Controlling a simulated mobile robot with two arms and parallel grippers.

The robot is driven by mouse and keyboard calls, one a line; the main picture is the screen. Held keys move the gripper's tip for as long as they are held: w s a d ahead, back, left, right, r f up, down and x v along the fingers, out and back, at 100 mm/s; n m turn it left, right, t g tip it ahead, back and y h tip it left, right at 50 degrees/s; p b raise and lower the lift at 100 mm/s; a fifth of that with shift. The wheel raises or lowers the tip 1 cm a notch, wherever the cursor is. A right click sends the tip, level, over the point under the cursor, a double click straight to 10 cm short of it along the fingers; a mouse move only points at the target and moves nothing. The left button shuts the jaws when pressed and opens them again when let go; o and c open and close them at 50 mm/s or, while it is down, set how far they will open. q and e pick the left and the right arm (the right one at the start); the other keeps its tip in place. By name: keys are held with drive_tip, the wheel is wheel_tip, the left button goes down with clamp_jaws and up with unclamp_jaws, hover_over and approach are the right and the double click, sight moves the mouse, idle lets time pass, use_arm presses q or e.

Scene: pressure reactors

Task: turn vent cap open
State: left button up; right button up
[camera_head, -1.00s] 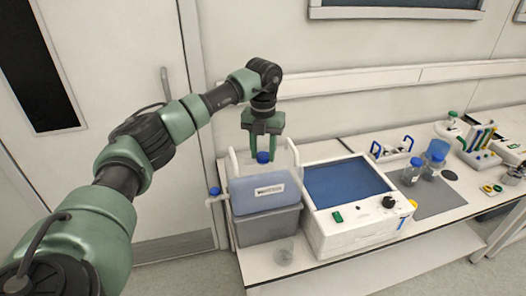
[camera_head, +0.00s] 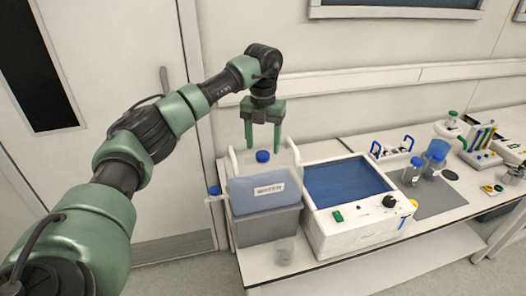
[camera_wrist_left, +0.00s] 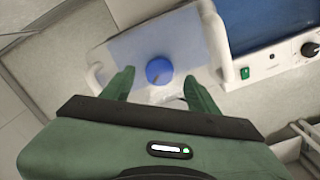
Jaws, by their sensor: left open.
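The blue vent cap (camera_head: 262,156) sits on top of a translucent carboy (camera_head: 258,190) of bluish liquid with a white label. My left gripper (camera_head: 263,148) is open and points down over the carboy, its two green fingers apart. In the left wrist view the cap (camera_wrist_left: 159,70) appears between the open fingers (camera_wrist_left: 158,88), with clear room on both sides. The fingers do not touch the cap. My right gripper is in neither view.
The carboy stands in a grey tub (camera_head: 268,226) at the bench's left end. A blue-topped white device (camera_head: 350,190) is close on its right. A small clear beaker (camera_head: 285,250) stands in front. White handles flank the carboy.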

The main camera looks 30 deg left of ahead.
sight(263, 154)
use_arm(q)
wheel_tip(263, 154, up, 5)
drive_tip(key=shift+r+b, duration=0.1)
drive_tip(key=shift+b, duration=0.45)
